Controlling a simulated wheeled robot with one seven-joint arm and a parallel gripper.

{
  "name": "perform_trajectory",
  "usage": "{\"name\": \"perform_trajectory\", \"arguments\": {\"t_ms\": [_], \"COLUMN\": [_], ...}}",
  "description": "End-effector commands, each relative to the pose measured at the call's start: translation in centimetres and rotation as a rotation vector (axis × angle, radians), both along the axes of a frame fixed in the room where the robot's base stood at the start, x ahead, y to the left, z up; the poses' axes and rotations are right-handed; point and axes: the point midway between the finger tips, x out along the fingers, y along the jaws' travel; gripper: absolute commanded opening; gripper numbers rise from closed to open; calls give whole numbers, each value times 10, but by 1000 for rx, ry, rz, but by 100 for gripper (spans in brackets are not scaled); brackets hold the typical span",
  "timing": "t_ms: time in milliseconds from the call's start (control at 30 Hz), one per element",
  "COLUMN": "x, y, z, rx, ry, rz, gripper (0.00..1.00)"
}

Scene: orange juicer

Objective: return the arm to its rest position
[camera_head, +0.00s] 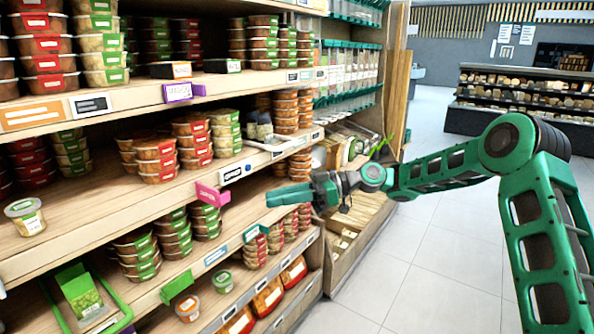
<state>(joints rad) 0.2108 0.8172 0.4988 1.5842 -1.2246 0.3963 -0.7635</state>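My gripper (300,195) is in the middle of the head view, in front of the lower shelves. Its green fingers point left toward the shelf. It is seen from the side, so I cannot tell whether it is open or shut, and I see nothing held in it. My green arm reaches in from the right edge, bent at a large elbow joint, and runs left over the aisle floor.
Wooden shelves (120,218) with stacked food tubs fill the left. A single tub (26,217) stands at the shelf's left end. A green basket (113,312) holding a green carton (80,291) is at lower left. Tiled floor (430,270) is open at right; a dark display (525,97) stands farther back.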

Motion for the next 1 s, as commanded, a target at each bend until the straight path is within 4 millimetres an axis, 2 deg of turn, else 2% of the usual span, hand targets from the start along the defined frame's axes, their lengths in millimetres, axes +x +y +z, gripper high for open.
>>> {"name": "perform_trajectory", "arguments": {"t_ms": [167,267,400,567,767,867,1000], "x": [-9,-14,-24,-45,-88,-118,-168], "y": [-36,-67,-118,-187,-278,-322,-378], "z": [-29,-44,-58,-65,-63,-58,-52], "rx": [-281,-429,-618,-801,-976,-1038,-1094], "ry": [80,135,218,327,487,578,719], "rz": [-107,-189,-327,-515,-781,-923,-1125], "gripper": [26,26,26,26,26,26,26]}}
